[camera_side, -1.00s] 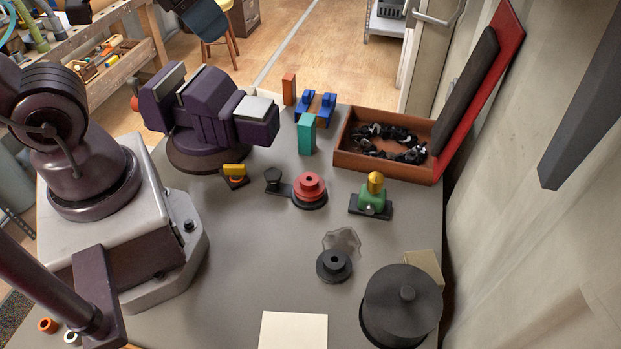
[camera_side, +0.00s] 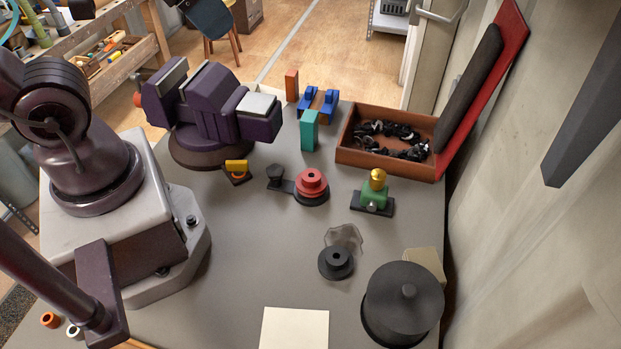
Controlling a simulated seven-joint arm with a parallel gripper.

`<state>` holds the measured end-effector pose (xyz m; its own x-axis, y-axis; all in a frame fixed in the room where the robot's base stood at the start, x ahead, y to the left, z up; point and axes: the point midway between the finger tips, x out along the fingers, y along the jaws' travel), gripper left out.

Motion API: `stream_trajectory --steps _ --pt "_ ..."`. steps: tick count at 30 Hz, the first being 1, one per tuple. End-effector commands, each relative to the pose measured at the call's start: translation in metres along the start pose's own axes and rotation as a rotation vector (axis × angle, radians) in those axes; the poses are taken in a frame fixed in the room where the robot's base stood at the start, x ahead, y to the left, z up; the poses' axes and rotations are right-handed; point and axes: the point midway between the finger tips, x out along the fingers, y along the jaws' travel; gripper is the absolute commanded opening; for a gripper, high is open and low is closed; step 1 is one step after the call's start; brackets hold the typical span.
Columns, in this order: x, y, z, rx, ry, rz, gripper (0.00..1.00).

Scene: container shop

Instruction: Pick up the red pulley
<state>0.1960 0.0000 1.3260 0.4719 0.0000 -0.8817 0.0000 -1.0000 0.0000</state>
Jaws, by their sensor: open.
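The red pulley (camera_side: 311,184) sits near the middle of the grey table, on a dark round base. A dark arm joins that base to a small black knob-shaped piece (camera_side: 276,175) on its left. The pulley is stepped, with a hole in its top, and appears upright. Nothing touches it from above. My gripper is not in view.
A purple vise (camera_side: 215,110) stands behind left. A green block with a gold knob (camera_side: 375,192) is right of the pulley; a teal block (camera_side: 309,130) and an open brown box (camera_side: 385,157) are behind. A black pulley (camera_side: 336,262) and large black drum (camera_side: 402,305) are in front.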

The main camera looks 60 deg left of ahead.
Motion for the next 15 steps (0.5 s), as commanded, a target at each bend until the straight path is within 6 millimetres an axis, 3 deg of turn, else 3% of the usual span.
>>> stream_trajectory --steps 8,15 --pt "0.001 0.004 0.0 0.018 -0.005 0.009 0.77" --pt "0.046 0.041 0.009 0.205 -0.239 0.059 0.77"
